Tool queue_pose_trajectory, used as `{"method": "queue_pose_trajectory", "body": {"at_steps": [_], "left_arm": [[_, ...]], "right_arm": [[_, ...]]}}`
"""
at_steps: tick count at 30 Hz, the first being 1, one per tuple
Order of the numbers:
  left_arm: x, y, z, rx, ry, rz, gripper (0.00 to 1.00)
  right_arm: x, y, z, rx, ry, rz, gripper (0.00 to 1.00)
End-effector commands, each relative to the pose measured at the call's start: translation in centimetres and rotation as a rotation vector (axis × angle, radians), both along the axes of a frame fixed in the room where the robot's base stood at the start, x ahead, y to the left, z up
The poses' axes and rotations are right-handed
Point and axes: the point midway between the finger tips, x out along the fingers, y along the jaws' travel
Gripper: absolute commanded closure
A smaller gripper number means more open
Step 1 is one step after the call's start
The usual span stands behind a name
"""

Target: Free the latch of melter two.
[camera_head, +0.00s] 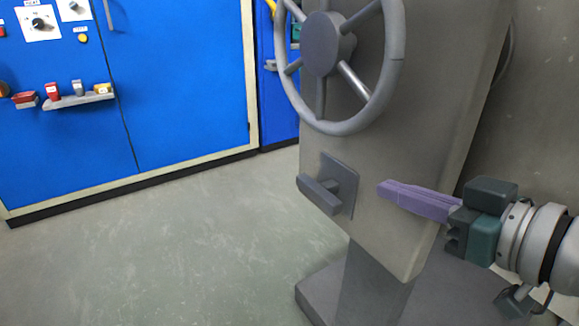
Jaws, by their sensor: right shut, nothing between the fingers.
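The latch (328,189) is a dark grey handle on a square plate, low on the front of a grey-beige machine housing (420,120). Its bar sticks out toward the lower left. I cannot read any marking that tells which melter this is. My right gripper (383,188) comes in from the right with its purple fingers together and nothing between them. Its tips are a little to the right of the latch plate, apart from the latch. My left gripper is not in view.
A grey handwheel (340,55) with spokes sits above the latch. The housing stands on a pedestal with a wide base plate (318,292). Blue cabinets (185,90) with knobs and a small shelf (80,99) stand at the left. The floor (180,240) between is clear.

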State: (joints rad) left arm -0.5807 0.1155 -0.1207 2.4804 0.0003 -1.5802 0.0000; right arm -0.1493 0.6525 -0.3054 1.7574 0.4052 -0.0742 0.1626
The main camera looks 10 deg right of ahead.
Motion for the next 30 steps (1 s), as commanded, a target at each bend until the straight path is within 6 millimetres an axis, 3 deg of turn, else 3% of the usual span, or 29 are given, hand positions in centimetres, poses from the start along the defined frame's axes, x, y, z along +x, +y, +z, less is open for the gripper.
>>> {"method": "queue_pose_trajectory", "body": {"at_steps": [14,29,30], "left_arm": [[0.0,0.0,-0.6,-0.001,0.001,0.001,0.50],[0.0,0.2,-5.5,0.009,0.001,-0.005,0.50],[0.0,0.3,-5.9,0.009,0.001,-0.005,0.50]], "right_arm": [[0.9,0.3,-0.3,0.002,-0.004,-0.001,1.00],[9.3,3.4,-2.8,0.001,-0.003,0.000,1.00],[9.3,3.4,-3.7,-0.001,0.002,0.000,1.00]]}}
